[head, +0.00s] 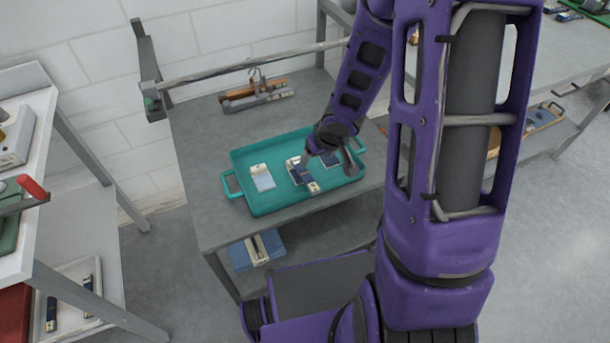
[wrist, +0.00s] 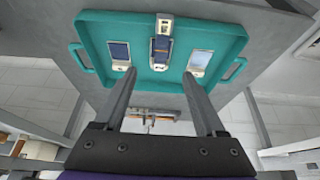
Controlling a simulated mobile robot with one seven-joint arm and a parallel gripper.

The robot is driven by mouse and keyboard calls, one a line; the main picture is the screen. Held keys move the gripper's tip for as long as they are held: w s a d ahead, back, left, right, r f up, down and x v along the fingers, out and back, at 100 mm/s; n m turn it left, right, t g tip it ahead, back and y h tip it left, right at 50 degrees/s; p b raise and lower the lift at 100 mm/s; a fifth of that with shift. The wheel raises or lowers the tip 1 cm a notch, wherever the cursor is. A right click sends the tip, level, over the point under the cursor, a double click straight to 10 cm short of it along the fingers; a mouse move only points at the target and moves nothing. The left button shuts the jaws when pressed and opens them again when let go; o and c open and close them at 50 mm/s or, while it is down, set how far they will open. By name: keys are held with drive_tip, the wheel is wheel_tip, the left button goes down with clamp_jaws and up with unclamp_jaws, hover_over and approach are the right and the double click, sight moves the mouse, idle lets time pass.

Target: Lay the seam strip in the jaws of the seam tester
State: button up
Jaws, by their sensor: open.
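A dark blue strip with cream ends and a thin pale line across it, likely the seam strip (wrist: 160,47), lies in the middle of a teal tray (wrist: 105,26). In the head view the strip (head: 296,174) is partly covered by my gripper (head: 329,160), which is over the tray (head: 237,160). In the wrist view my gripper (wrist: 159,75) is open and empty, its fingertips on either side of the strip's near end; contact cannot be told. A red-handled device (head: 30,188) at the left edge may be the seam tester; its jaws are not clear.
A light blue piece (head: 262,177) and a dark blue piece (head: 329,158) flank the strip in the tray. Wood-and-metal tools (head: 255,93) lie behind on the grey table (head: 200,150). A rail (head: 235,68) runs along its back. A white bench (head: 22,225) stands left, across a gap.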

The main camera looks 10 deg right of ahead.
drive_tip(key=b, duration=0.5)
hover_over(306, 174)
drive_tip(key=s, duration=0.2)
drive_tip(key=f, duration=0.8)
drive_tip(key=shift+s+d, duration=0.15)
drive_tip(key=shift+d, duration=0.2)
drive_tip(key=b+x, duration=0.2)
drive_tip(key=x, duration=0.3)
drive_tip(key=shift+a+f, duration=0.15)
drive_tip(key=shift+c, duration=0.3)
clamp_jaws()
